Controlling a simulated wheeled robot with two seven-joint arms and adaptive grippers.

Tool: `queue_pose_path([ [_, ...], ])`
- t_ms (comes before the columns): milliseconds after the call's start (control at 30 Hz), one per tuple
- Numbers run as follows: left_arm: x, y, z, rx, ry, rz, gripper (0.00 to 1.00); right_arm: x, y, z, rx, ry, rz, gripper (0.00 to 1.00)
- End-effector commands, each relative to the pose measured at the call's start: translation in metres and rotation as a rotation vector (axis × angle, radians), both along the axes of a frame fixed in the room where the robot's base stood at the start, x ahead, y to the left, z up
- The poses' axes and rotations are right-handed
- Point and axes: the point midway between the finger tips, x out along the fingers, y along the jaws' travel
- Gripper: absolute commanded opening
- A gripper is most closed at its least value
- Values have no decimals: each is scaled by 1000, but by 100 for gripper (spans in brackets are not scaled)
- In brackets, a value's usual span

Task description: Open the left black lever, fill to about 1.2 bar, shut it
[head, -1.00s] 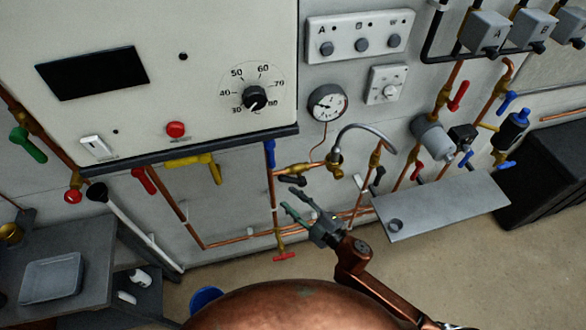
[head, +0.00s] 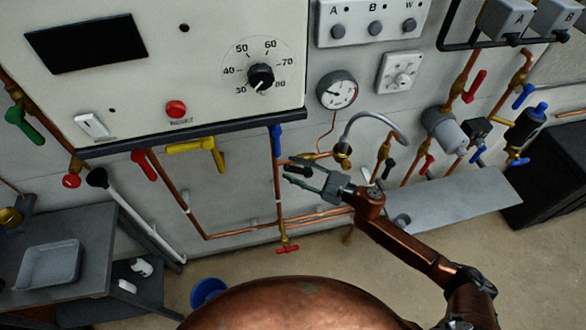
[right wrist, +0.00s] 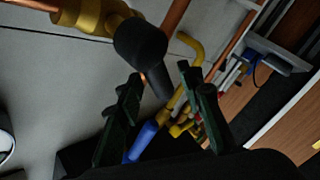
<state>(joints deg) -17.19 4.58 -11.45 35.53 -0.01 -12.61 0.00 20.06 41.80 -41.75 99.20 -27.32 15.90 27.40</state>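The left black lever (head: 303,159) sits on a brass valve below the wall cabinet, partly hidden by my right gripper. In the right wrist view its round hub and handle (right wrist: 158,80) show large, the handle's end reaching between the fingertips. My right gripper (head: 286,171) is open at the lever; its two fingers also show spread in the right wrist view (right wrist: 160,85). I cannot tell whether a finger touches the handle. The round pressure gauge (head: 337,90) hangs above; its needle is too small to read. A second black lever (head: 388,169) is farther right. My left gripper is out of view.
A grey hose (head: 375,117) arches just right of the valve. A blue lever (head: 276,140) is close on the left, a yellow one (head: 192,146) beyond it. A grey shelf (head: 465,200) juts out at right. A blue bucket (head: 208,292) stands on the floor.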

Motion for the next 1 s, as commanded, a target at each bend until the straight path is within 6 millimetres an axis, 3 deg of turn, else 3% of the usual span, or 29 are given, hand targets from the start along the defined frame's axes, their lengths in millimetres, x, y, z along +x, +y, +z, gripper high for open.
queue_pose_path([
  [333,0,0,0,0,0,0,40,3,5,0,-1,0,1,34],
  [833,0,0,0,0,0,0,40,2,5,0,-1,0,1,1],
  [1000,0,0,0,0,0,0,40,2,4,0,-1,-1,0,0],
])
